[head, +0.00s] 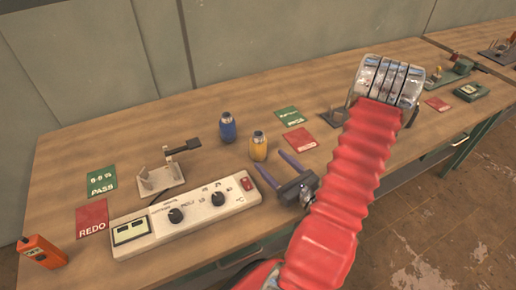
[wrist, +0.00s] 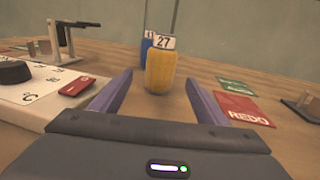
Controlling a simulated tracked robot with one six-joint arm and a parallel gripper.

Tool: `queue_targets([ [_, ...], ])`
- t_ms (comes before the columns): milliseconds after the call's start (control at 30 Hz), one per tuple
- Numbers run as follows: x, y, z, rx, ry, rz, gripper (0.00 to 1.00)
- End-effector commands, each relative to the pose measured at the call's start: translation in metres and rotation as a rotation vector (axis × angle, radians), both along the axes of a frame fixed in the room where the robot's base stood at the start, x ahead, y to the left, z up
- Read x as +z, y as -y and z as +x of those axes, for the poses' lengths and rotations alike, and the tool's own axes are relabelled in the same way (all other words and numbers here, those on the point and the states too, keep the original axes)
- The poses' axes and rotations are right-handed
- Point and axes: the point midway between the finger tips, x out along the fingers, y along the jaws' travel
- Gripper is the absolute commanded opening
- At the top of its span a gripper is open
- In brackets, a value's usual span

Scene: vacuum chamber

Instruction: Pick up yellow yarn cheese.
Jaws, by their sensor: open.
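The yellow yarn cheese (head: 258,146) stands upright on the wooden bench, just in front and right of a blue one (head: 228,127). In the wrist view the yellow yarn cheese (wrist: 161,70) is ahead of my gripper, with a label reading 27 above it and the blue one (wrist: 146,50) partly hidden behind it. My gripper (head: 279,169) is open and empty, its purple fingers pointing towards the yellow cheese. In the wrist view my gripper's fingers (wrist: 158,97) lie to the left and right of the cheese's line, and the cheese looks beyond the fingertips.
A white control box (head: 185,218) with knobs lies left of my gripper. A small stand (head: 160,180) is behind it. Red REDO (head: 92,218) and green PASS (head: 101,181) cards lie left; a green card (head: 291,116) and a red card (head: 300,139) lie right of the cheese. An orange device (head: 42,251) is far left.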

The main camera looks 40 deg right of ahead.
Motion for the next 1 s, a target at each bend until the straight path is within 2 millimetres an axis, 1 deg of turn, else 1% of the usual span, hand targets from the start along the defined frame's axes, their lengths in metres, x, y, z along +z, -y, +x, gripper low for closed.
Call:
queue_targets([
  [633, 0.0, 0.008, 0.067, 0.001, 0.001, 0.0, 0.68],
  [800, 0.0, 0.009, 0.075, -0.001, 0.001, 0.0, 0.68],
  [1000, 0.0, 0.01, 0.074, -0.002, 0.0, 0.001, 0.68],
])
